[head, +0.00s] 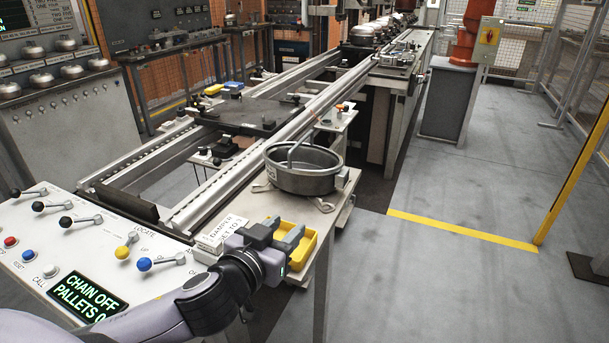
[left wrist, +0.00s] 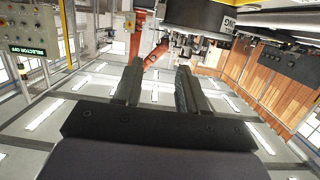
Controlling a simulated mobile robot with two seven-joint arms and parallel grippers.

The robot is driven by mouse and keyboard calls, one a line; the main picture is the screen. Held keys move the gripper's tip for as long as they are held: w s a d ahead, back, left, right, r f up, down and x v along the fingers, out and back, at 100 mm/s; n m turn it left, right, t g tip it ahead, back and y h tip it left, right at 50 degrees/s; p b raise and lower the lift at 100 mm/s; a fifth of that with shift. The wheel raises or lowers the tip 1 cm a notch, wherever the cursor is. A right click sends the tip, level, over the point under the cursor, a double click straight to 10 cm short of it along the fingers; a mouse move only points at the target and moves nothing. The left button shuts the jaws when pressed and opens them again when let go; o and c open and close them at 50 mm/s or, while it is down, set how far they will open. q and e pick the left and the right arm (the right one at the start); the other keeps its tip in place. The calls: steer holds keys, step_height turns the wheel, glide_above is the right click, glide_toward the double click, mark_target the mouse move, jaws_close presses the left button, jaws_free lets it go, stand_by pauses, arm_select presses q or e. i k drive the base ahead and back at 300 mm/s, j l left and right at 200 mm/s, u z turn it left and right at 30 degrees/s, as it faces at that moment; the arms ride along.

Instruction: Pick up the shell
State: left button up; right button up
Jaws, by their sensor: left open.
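The shell (head: 303,181) is a round, open-topped grey metal pan with a bent tube rising inside it. It stands upright on a small side table (head: 345,203) beside the conveyor. In the left wrist view a dark, rounded body with white lettering, apparently the shell (left wrist: 200,14), shows at the top edge. My left gripper (head: 282,231) is in front of the shell, on the near side, apart from it. It is open, with nothing between its fingers, which also show in the left wrist view (left wrist: 159,75). My right gripper is not in view.
A yellow tray (head: 303,252) sits right beside my left gripper. A white label plate (head: 221,233) stands to its left. The control panel (head: 85,245) with levers and buttons fills the lower left. Conveyor rails (head: 240,180) run behind; the floor at right is clear.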

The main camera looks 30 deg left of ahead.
mark_target(311, 170)
steer(key=i+j, duration=0.6)
steer(key=i, duration=0.15)
